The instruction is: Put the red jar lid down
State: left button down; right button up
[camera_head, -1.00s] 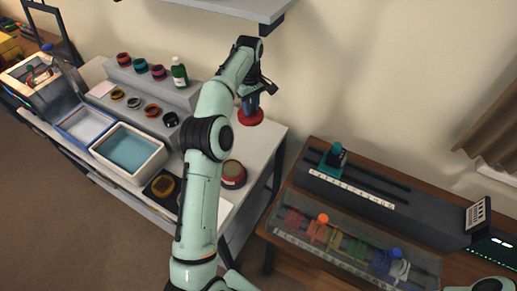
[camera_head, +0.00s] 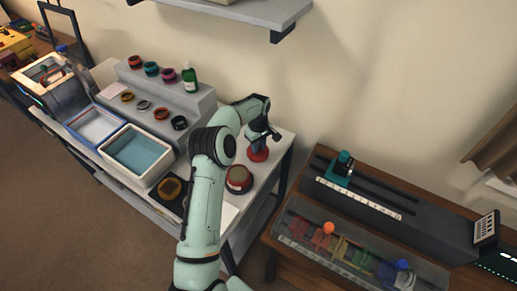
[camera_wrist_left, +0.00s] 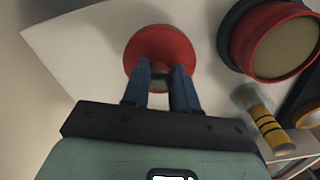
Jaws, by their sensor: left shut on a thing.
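The red jar lid (camera_head: 258,155) is at the back right of the white table, below my left gripper (camera_head: 261,143). In the left wrist view the lid (camera_wrist_left: 160,48) is a round red disc between and beyond the two blue fingertips of the gripper (camera_wrist_left: 162,82). The left gripper is shut on the lid. The lid is low over the white surface; whether it touches it I cannot tell. A round jar with a red rim (camera_head: 239,178) stands nearby, and also shows in the left wrist view (camera_wrist_left: 272,40). My right gripper is not in view.
A small yellow-banded cylinder (camera_wrist_left: 264,122) lies near the jar. A stepped grey stand (camera_head: 200,100) with several coloured rings and a green bottle (camera_head: 189,79) is to the left. A blue-filled tray (camera_head: 138,152) is in front.

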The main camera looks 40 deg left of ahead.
pick_arm(q)
jog(key=shift+f, duration=1.15)
jog(key=shift+f, duration=0.1)
jog(key=c, duration=0.9)
grip_release()
notch_tip(320, 180, up, 12)
jog(key=shift+r, duration=0.15)
